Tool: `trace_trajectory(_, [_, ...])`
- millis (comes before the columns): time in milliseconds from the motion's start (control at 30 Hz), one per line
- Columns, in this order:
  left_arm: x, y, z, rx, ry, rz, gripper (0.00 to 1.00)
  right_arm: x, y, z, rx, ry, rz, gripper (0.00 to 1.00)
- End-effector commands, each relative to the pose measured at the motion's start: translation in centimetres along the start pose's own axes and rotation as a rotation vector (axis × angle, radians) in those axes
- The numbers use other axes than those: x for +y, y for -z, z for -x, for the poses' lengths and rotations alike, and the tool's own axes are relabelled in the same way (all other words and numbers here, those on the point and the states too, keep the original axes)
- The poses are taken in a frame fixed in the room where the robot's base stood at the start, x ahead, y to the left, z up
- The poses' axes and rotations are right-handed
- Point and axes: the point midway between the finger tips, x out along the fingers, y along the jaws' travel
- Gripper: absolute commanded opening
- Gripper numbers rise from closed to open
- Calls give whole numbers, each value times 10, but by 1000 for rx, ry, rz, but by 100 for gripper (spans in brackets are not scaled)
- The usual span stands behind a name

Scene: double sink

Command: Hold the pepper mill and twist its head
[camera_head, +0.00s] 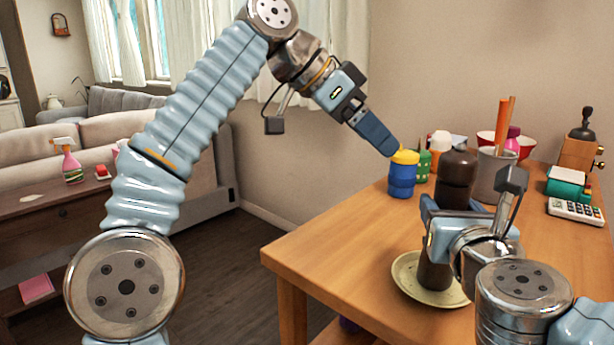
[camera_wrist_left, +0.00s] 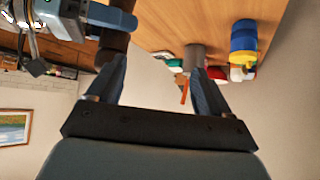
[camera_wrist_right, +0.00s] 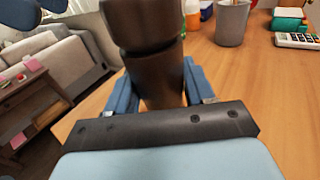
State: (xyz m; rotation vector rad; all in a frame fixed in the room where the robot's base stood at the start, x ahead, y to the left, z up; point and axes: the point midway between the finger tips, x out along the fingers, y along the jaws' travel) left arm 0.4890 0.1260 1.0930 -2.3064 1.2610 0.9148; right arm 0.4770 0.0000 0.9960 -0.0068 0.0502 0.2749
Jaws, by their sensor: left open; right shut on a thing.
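The dark brown pepper mill (camera_head: 457,172) stands upright, its lower body showing above a pale green plate (camera_head: 402,274) on the wooden table. My right gripper (camera_head: 452,208) is shut around the mill's body below its rounded head; the right wrist view shows the mill (camera_wrist_right: 146,30) between its fingers (camera_wrist_right: 155,88). My left gripper (camera_head: 392,148) is open and empty, up and to the left of the mill's head, apart from it. In the left wrist view the mill (camera_wrist_left: 112,48) lies beyond the left finger of the open jaws (camera_wrist_left: 160,75).
A blue cup with a yellow top (camera_head: 402,178) stands just below my left gripper's tips. A grey canister (camera_head: 492,172), a green-topped box (camera_head: 567,184), a calculator (camera_head: 575,211) and a coffee grinder (camera_head: 580,150) stand further right. The front left tabletop is clear.

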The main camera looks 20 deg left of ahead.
Motion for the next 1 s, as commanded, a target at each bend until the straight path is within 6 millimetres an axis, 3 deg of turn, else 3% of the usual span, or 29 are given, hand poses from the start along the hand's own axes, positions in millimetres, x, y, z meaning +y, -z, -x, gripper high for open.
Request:
trace_trajectory(600, [-107, -91, -29, -157, 104, 109, 80, 0, -1, 0, -1, 0, 0, 19])
trace_trajectory(800, [-132, -120, -33, -200, 128, 137, 80, 0, -1, 0, -1, 0, 0, 19])
trace_trajectory(1000, [-144, -136, -35, -223, 139, 153, 80, 0, -1, 0, -1, 0, 0, 19])
